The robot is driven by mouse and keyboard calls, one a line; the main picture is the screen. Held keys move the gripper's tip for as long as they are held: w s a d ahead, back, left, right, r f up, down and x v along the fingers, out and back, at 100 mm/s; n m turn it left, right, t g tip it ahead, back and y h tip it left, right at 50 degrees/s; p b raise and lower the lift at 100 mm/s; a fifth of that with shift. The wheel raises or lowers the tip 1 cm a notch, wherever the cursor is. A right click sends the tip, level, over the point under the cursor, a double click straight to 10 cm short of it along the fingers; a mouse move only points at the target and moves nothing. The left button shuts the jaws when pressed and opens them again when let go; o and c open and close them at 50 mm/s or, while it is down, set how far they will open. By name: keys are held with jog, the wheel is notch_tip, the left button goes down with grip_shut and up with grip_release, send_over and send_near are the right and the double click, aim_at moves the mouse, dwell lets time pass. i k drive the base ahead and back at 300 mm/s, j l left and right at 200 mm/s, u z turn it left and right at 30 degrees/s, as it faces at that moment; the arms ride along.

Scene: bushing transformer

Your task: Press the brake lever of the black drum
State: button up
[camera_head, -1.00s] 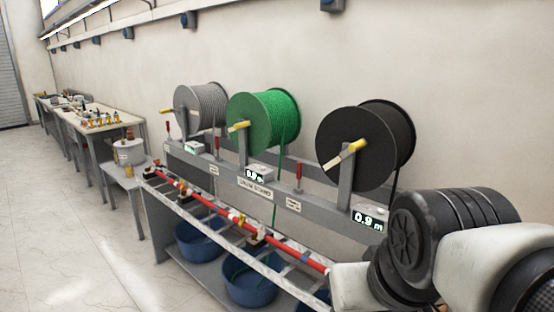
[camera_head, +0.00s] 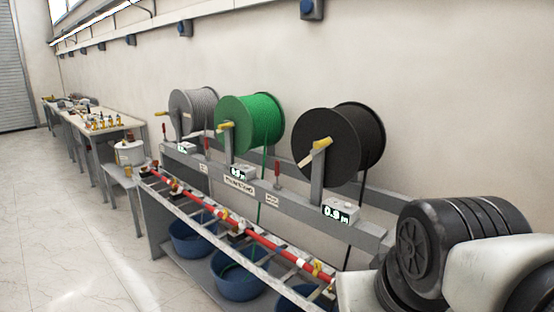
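The black drum (camera_head: 338,145) stands on the grey rack at the right end of the drum row. A yellow handle (camera_head: 316,150) sits on its near face. A lever with a red handle (camera_head: 278,169) stands upright on the rack beam, just left of the black drum. A display box (camera_head: 341,211) below the drum reads about 0.9 m. My arm's dark and white links fill the lower right corner, apart from the lever in the picture. My gripper is not in view.
A green drum (camera_head: 249,123) and a grey drum (camera_head: 193,114) stand further left, with red levers (camera_head: 206,143) near them. A ladder-like frame with a red bar (camera_head: 262,238) runs along the rack's front, above blue tubs (camera_head: 238,276). The floor at left is clear.

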aim_at(276, 162)
jog(key=i+j, duration=0.9)
jog(key=i+j+u, duration=0.15)
jog(key=i+j, duration=0.75)
jog(key=i+u, duration=0.15)
jog(key=i, duration=0.15)
jog(key=k+z, duration=0.15)
jog(key=i+j, duration=0.05)
